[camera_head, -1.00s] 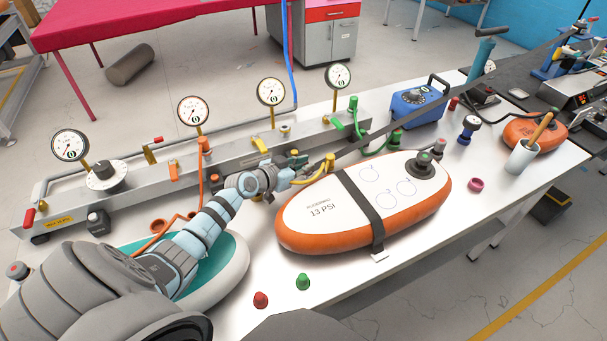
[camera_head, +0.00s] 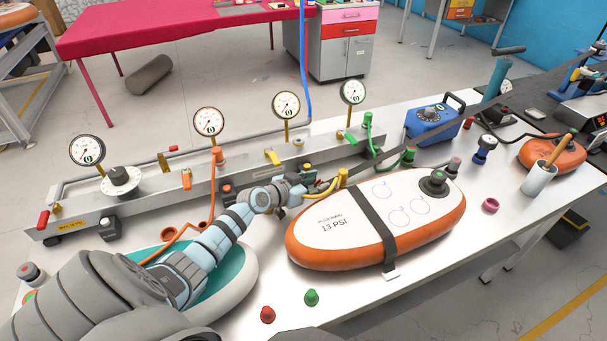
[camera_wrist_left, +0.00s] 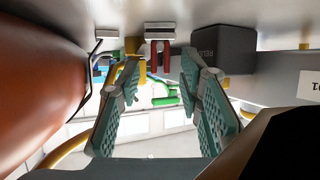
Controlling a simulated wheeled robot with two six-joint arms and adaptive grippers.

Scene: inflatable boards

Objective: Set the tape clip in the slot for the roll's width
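I cannot pick out a tape clip, a tape roll or a slot for one in either view. My left gripper (camera_head: 308,186) reaches in low between the grey manifold rail (camera_head: 150,203) and the orange-rimmed white board (camera_head: 330,228), beside a yellow hose fitting (camera_head: 343,177). In the left wrist view its two green ribbed fingers (camera_wrist_left: 160,85) are apart, with nothing visibly held. Beyond them show a red part (camera_wrist_left: 160,58), a dark box (camera_wrist_left: 223,48) and a green part (camera_wrist_left: 166,100). My right gripper is not in view.
Several gauges (camera_head: 209,122) stand along the rail. The board has a black strap (camera_head: 372,225). A blue pump box (camera_head: 432,120), a white cup (camera_head: 538,178), a red cone (camera_head: 267,314) and a green cone (camera_head: 311,297) stand on the white table (camera_head: 430,265), whose front right is clear.

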